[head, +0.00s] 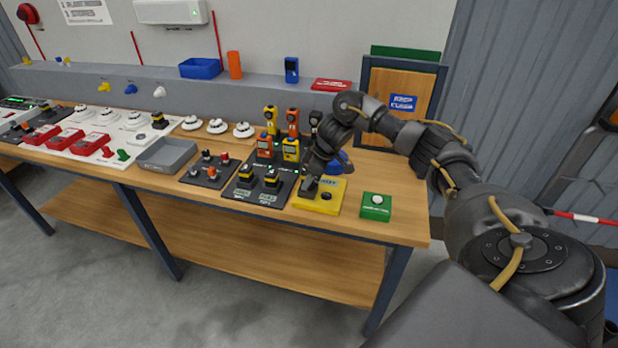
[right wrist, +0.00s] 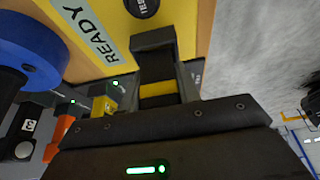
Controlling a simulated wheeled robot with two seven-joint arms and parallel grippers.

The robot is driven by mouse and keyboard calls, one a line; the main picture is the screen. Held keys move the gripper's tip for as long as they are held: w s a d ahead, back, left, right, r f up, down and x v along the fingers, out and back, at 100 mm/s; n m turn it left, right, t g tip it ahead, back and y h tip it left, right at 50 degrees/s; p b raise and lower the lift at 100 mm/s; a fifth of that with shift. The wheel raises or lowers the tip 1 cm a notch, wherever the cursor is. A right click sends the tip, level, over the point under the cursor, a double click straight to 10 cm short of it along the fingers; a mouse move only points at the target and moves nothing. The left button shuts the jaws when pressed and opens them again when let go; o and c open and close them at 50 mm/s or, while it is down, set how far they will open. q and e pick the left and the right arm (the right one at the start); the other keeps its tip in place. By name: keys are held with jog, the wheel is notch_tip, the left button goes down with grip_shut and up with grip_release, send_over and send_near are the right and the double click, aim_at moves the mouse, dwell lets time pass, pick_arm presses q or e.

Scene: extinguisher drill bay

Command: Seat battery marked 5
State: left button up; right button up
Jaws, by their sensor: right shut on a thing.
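My right gripper (head: 311,186) is at the yellow box (head: 330,203), over its left part. In the right wrist view the gripper (right wrist: 158,75) is shut on a black battery with a yellow band (right wrist: 158,95). The gripper hides most of this battery, and no number on it shows. The yellow box (right wrist: 192,20) has a READY label and a round black button there. I cannot tell whether the battery touches the box. Two yellow-topped black batteries (head: 271,179) stand in the dark charger (head: 260,199) to the left. My left gripper is not in view.
A green box with a white button (head: 376,205) stands right of the yellow box. Yellow and orange handheld devices (head: 291,149) stand behind the charger. A blue round thing (right wrist: 32,50) is close beside the gripper. A grey tray (head: 166,154) lies farther left.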

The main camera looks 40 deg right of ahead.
jog(key=shift+s+f, duration=0.1)
jog(key=shift+f, duration=0.3)
jog(key=o, duration=1.1)
jog(key=shift+f, duration=0.1)
jog(key=shift+c, duration=1.1)
jog(key=shift+o, duration=0.3)
jog(key=shift+s+a, duration=0.1)
jog(key=shift+o, duration=0.6)
jog(key=shift+r+p, duration=0.55)
jog(key=shift+p, duration=0.1)
jog(key=shift+r+p, duration=0.85)
jog(key=shift+r, duration=0.05)
jog(key=shift+w+r+p, duration=0.2)
jog(key=shift+r+p, duration=2)
jog(key=shift+p, duration=0.3)
